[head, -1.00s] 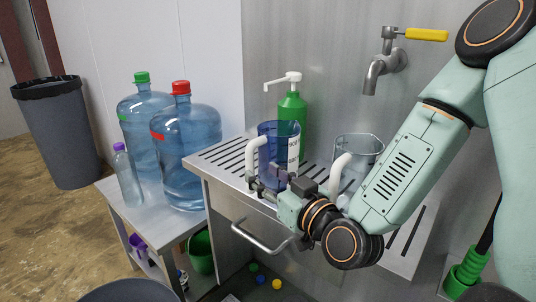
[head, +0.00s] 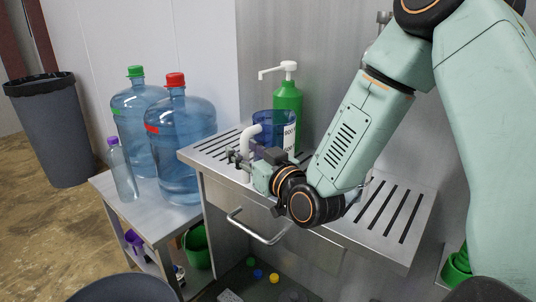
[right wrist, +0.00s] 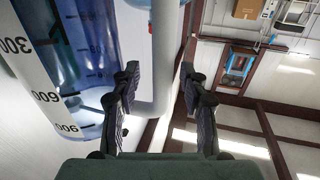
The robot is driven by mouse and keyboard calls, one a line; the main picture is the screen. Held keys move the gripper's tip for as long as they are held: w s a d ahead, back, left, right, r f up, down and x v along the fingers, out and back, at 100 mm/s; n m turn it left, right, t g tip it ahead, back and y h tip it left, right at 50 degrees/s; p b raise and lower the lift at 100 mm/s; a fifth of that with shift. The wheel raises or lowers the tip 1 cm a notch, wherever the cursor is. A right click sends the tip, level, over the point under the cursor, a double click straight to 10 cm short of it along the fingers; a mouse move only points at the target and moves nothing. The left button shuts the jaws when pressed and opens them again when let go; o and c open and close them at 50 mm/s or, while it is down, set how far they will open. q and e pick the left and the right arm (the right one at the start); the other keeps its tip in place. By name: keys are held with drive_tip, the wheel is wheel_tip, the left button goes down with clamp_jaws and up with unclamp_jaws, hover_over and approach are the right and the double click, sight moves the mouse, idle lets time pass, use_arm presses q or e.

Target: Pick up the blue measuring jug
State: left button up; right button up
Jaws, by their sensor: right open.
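The blue measuring jug (head: 268,123) stands on the slotted metal drain shelf, in front of a green pump bottle (head: 288,103). Its white handle (head: 247,146) is on the left side. My right gripper (head: 238,162) is at the handle, and its arm hides the jug's lower part. In the right wrist view, the white handle (right wrist: 165,60) shows between the two open fingers of the right gripper (right wrist: 160,88). The jug's blue wall and number scale (right wrist: 85,45) are left of the fingers. Contact with the handle cannot be told. My left gripper is not in view.
The drain shelf (head: 212,151) is clear at its right end. A side table (head: 140,212) at left holds two large water bottles (head: 180,140) and a small purple-capped bottle (head: 121,170). A metal bar handle (head: 262,232) sticks out below the shelf. A bin (head: 47,135) stands far left.

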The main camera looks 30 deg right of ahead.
drive_tip(key=shift+a+r, duration=0.15)
drive_tip(key=shift+a, duration=0.05)
drive_tip(key=shift+d, duration=0.15)
drive_tip(key=c, duration=0.5)
clamp_jaws()
